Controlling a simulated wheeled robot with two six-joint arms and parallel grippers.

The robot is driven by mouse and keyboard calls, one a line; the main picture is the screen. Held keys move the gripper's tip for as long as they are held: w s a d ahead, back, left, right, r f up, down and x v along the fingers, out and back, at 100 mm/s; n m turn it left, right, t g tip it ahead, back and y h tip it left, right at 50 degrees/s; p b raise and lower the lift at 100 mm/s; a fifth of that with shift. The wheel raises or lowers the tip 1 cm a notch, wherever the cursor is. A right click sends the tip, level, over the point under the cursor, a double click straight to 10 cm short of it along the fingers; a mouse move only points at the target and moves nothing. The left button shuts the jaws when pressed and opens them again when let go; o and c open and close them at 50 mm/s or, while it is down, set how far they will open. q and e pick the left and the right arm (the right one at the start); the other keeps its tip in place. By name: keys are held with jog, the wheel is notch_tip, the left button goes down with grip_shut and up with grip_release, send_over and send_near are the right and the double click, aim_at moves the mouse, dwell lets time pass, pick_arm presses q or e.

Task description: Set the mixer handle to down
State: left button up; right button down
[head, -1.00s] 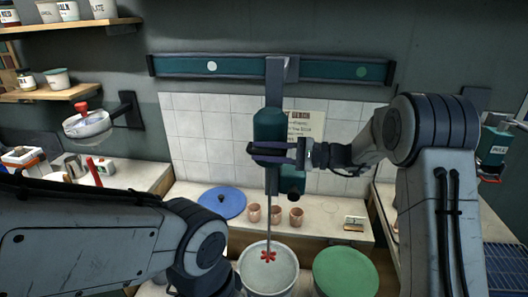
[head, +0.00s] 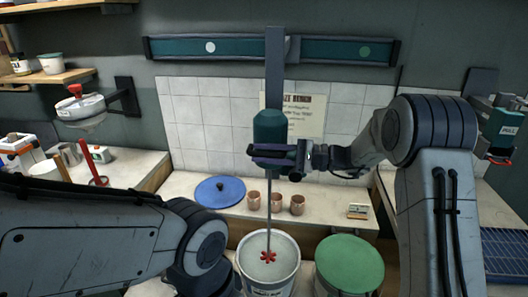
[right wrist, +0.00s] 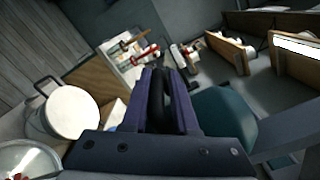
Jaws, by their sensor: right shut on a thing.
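The mixer (head: 270,125) is a teal motor body on a vertical grey post, with a thin shaft running down to a red impeller (head: 268,257). The impeller shows within the mouth of a white bucket (head: 266,291); its exact depth is hard to judge. My right gripper (head: 254,156) is at the lower part of the mixer body, shut on the mixer handle. In the right wrist view a dark bar of the handle (right wrist: 158,100) lies between my purple fingers. The fingers hide most of the handle in the head view. My left arm crosses the lower left; its gripper is out of view.
A green-topped bucket (head: 349,262) stands right of the white bucket. A blue lid (head: 220,191) and several copper-coloured cups (head: 276,203) sit on the counter behind. A teal wall rail (head: 345,50) runs above the tiles.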

notch_tip(320, 180, down, 12)
jog(key=b, duration=0.8)
jog(key=shift+s+r, duration=0.15)
jog(key=shift+r, duration=0.1)
jog(key=shift+f, duration=0.1)
jog(key=c, duration=0.8)
grip_release()
jog(key=shift+r, duration=0.2)
jog(key=shift+d, duration=0.15)
